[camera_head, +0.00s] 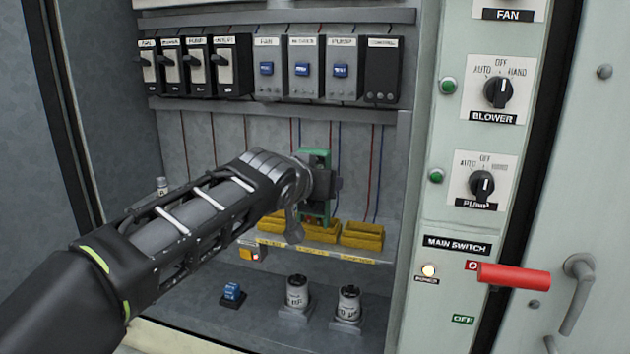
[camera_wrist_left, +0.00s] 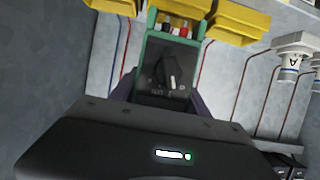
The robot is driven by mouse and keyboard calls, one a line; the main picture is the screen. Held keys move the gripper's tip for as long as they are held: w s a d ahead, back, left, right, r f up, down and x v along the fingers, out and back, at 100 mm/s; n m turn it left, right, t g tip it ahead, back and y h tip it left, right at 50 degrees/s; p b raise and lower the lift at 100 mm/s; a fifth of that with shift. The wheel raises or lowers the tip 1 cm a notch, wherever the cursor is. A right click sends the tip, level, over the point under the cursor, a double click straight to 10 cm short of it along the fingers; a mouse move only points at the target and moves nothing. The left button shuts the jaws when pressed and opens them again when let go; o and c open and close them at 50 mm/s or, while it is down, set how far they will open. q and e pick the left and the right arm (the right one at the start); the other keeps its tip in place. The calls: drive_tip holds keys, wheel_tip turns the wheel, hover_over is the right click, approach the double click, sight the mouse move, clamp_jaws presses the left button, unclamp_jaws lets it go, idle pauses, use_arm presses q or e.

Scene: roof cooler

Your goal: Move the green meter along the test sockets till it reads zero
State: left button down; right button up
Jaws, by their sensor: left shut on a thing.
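The green meter (camera_head: 315,155) stands upright in front of the cabinet's back wall. My left gripper (camera_head: 318,183) is shut on it, and the wrist hides much of it. In the left wrist view the meter (camera_wrist_left: 152,52) shows a dark face with a black dial, and red, white and black parts at its socket-side end. That end is close to the yellow test sockets (camera_head: 362,235), at the middle block; I cannot tell whether they touch. The sockets (camera_wrist_left: 243,22) also show at the top of the wrist view. No reading is legible. My right gripper is out of view.
Breakers (camera_head: 199,66) and blue-switched modules (camera_head: 304,69) line the upper rail. Two capacitors (camera_head: 297,292) and a blue button (camera_head: 232,292) are on the cabinet floor. The right panel has the pump knob (camera_head: 482,186) and red main switch handle (camera_head: 513,277). Thin wires run down the back wall.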

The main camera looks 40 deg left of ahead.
use_arm(q)
drive_tip(key=w+f+b, duration=0.1)
drive_tip(key=w+f, duration=0.1)
drive_tip(key=w+a+f+b, duration=0.1)
drive_tip(key=b, duration=0.1)
drive_tip(key=shift+w+a+f, duration=0.15)
drive_tip(key=shift+w+f, duration=0.25)
idle(0.6)
drive_tip(key=shift+b, duration=0.35)
idle(1.1)
drive_tip(key=shift+f+b, duration=0.3)
drive_tip(key=shift+b, duration=0.15)
idle(0.4)
drive_tip(key=shift+c, duration=2.2)
unclamp_jaws()
drive_tip(key=shift+f, duration=0.1)
